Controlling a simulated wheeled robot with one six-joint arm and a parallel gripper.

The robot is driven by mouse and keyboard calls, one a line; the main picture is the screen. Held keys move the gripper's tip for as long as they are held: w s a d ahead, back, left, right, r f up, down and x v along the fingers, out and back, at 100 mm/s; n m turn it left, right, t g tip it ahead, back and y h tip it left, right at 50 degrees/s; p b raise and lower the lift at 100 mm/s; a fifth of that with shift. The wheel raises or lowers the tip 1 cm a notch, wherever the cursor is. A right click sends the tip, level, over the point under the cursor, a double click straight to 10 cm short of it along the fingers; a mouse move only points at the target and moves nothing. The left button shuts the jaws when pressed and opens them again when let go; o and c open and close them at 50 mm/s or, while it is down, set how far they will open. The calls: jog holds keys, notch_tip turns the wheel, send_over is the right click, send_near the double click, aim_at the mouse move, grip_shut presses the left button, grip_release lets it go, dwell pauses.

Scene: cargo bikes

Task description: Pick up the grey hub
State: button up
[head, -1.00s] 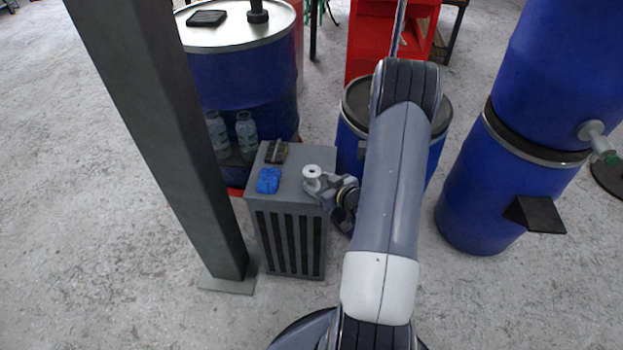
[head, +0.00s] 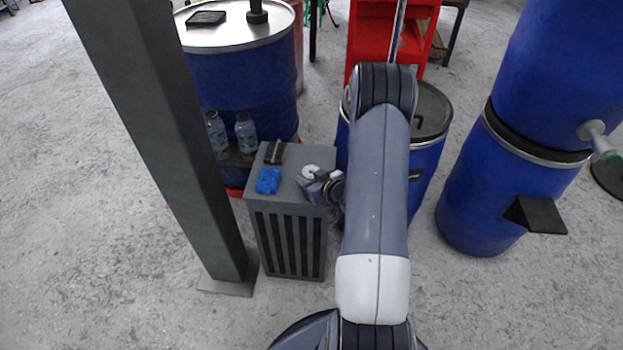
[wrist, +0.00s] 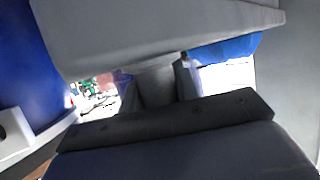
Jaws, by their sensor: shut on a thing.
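The grey hub (head: 310,171), a pale round piece with a dark centre hole, is at the right part of the grey slatted cabinet's top (head: 292,191) in the head view. My gripper (head: 312,179) comes in from the right and is shut on the hub, its fingers covering the hub's lower part. I cannot tell whether the hub still touches the cabinet top. In the wrist view, large grey surfaces and part of my gripper fill the picture, and the hub cannot be made out clearly.
A blue block (head: 268,181) and a dark brown block (head: 274,153) lie on the cabinet top, left of the hub. A grey post (head: 180,150) stands left of the cabinet. Blue barrels stand behind (head: 240,90) and right (head: 500,190). Open floor lies in front.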

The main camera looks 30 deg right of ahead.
jog(key=c, duration=0.4)
jog(key=shift+c, duration=0.2)
jog(key=shift+r, duration=0.15)
